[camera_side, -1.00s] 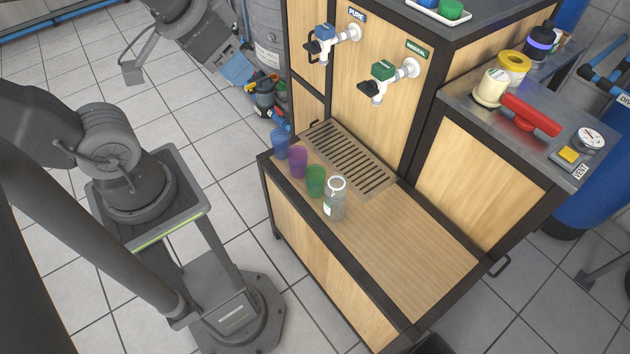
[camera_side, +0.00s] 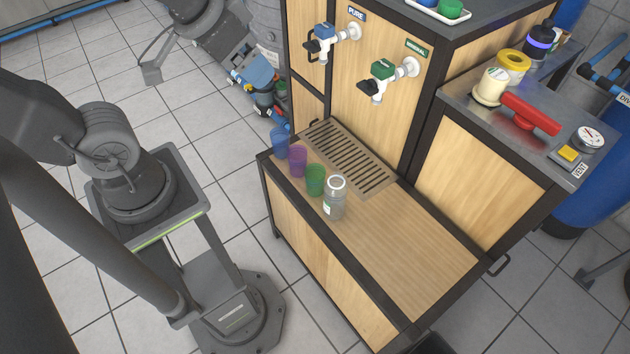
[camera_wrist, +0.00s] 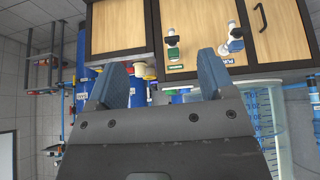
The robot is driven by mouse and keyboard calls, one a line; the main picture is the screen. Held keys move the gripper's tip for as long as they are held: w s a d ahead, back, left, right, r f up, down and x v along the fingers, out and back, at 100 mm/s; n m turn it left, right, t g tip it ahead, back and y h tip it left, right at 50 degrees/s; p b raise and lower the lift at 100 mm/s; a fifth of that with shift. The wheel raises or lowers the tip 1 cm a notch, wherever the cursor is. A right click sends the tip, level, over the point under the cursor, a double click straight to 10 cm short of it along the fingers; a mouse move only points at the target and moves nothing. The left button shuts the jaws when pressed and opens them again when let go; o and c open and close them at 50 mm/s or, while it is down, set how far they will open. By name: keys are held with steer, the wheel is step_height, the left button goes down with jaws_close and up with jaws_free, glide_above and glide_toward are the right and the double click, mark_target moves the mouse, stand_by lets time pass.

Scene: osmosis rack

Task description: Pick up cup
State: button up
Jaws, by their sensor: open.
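Three cups stand in a row along the left edge of the low wooden counter in the side view: a blue cup (camera_side: 281,143), a purple cup (camera_side: 298,161) and a green cup (camera_side: 315,180). A clear bottle or jar (camera_side: 335,198) with a pale label stands beside the green cup. My gripper (camera_side: 262,77) is up and to the left of the cups, near the grey tank, apart from all of them. In the wrist view my gripper (camera_wrist: 164,80) shows two blue fingers set wide apart, with nothing between them. No cup can be made out clearly there.
A drip grate (camera_side: 348,157) lies behind the cups, below the blue-handled PURE tap (camera_side: 328,40) and the green-handled MINERAL tap (camera_side: 385,80). The front right of the counter (camera_side: 400,250) is clear. A raised side shelf holds a red-handled item (camera_side: 530,115) and a gauge (camera_side: 588,139).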

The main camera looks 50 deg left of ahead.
steer(key=w+f+n+t, duration=0.1)
steer(key=w+f+t, duration=0.1)
steer(key=w+f, duration=0.95)
steer(key=t+y, duration=0.3)
steer(key=t, duration=0.2)
glide_toward(315, 174)
steer(key=s+d+r, duration=0.3)
steer(key=s+r, duration=0.1)
steer(key=s, duration=0.1)
steer(key=shift+n, duration=0.4)
steer(key=x, duration=1.4)
steer(key=shift+a+r, duration=0.15)
steer(key=shift+r, duration=0.2)
steer(key=c, duration=0.6)
